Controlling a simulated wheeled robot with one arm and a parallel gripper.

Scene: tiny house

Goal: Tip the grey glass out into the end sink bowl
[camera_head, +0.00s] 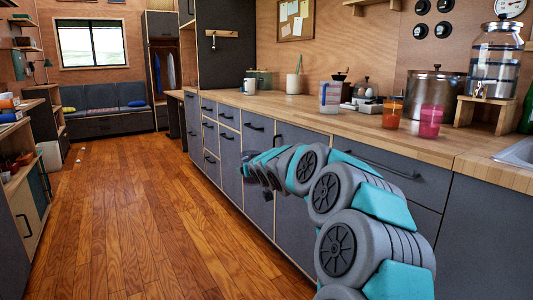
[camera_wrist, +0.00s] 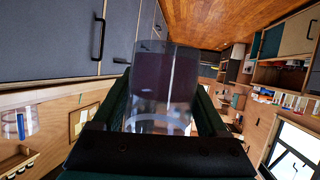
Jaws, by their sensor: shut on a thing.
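The grey glass (camera_wrist: 165,75) is see-through and looks dark inside over much of its length. It sits between the two fingers of my gripper (camera_wrist: 164,104) in the wrist view, and the gripper is shut on it. In the head view my arm reaches away along the cabinet fronts, below the counter's edge; the gripper and glass cannot be made out there. A sink (camera_head: 519,152) shows only in part at the right edge of the head view. I cannot tell which bowl this is, and its inside is mostly cut off.
The wooden counter (camera_head: 300,112) holds an orange cup (camera_head: 392,112), a pink cup (camera_head: 430,122), a large pot (camera_head: 436,90), a blue-and-clear jug (camera_head: 330,97) and a water dispenser (camera_head: 497,60) on a stand. Grey cabinets run beneath it.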

